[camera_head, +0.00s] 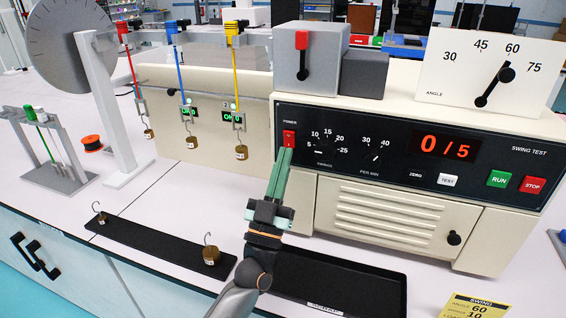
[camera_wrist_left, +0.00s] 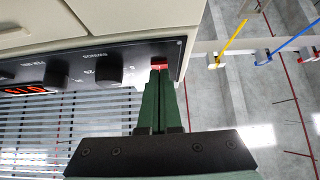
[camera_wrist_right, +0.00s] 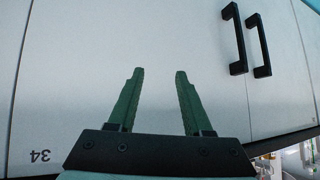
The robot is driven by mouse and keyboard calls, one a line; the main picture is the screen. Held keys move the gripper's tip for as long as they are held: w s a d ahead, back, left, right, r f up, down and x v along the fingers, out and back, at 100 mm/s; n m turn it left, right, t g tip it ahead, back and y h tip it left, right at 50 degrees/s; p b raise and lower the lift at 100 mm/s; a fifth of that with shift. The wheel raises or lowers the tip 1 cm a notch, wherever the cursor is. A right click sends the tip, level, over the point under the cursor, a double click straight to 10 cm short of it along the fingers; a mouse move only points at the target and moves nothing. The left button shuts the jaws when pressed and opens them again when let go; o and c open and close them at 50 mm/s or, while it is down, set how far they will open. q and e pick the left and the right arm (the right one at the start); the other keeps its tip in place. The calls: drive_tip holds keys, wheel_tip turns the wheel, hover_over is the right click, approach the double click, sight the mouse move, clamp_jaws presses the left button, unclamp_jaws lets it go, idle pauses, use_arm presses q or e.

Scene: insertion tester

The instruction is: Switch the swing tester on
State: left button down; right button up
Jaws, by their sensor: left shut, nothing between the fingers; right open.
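The swing tester is a cream machine with a black front panel (camera_head: 330,175). Its red power switch (camera_head: 289,138) is at the panel's left end, under the word POWER. The red display (camera_head: 444,146) is lit and reads 0/5. My left gripper (camera_head: 285,152) is shut and empty, its green fingertips at the lower part of the switch. In the left wrist view the fingertips (camera_wrist_left: 159,72) cover most of the red switch (camera_wrist_left: 159,67); I cannot tell if they press it. My right gripper (camera_wrist_right: 158,75) is open and empty in front of white cabinet doors.
Hanging weights on red, blue and yellow cords stand left of the panel. A black strip (camera_head: 150,240) with hooked weights and a black tray (camera_head: 350,285) lie on the bench in front. A yellow card (camera_head: 475,305) lies at front right.

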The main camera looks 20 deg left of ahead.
use_arm(q)
drive_tip(key=v, duration=0.7)
drive_tip(key=shift+b, duration=0.4)
drive_tip(key=shift+f, duration=0.15)
